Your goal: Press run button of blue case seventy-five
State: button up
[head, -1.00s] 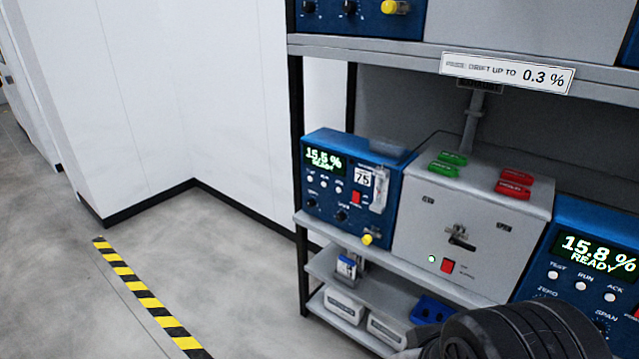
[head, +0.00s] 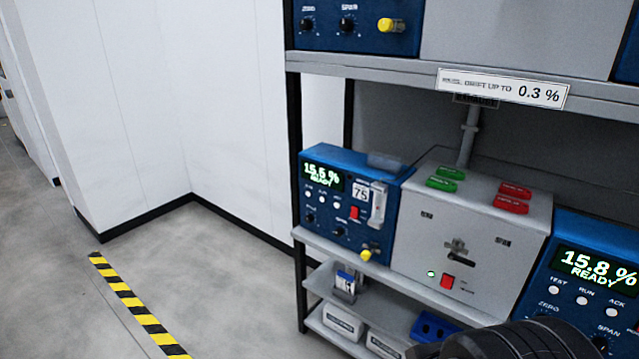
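The blue case (head: 376,224) numbered 75 stands at the left end of the middle shelf. Its green display (head: 322,176) reads 15.5 % READY. Below the display is a row of small white buttons; the run button (head: 322,199) appears to be the middle one, though its label is too small to read clearly. A red switch and two black knobs also show on its face, with a yellow knob at the lower right. My gripper's fingers are not in view; only a dark part of my arm shows at the bottom right, apart from the case.
A grey box (head: 409,240) with green and red tags stands right of case 75. Another blue case (head: 568,302) at the right reads 15.8 % READY. A shelf edge (head: 350,66) runs above. Open floor with a striped line (head: 131,302) lies left.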

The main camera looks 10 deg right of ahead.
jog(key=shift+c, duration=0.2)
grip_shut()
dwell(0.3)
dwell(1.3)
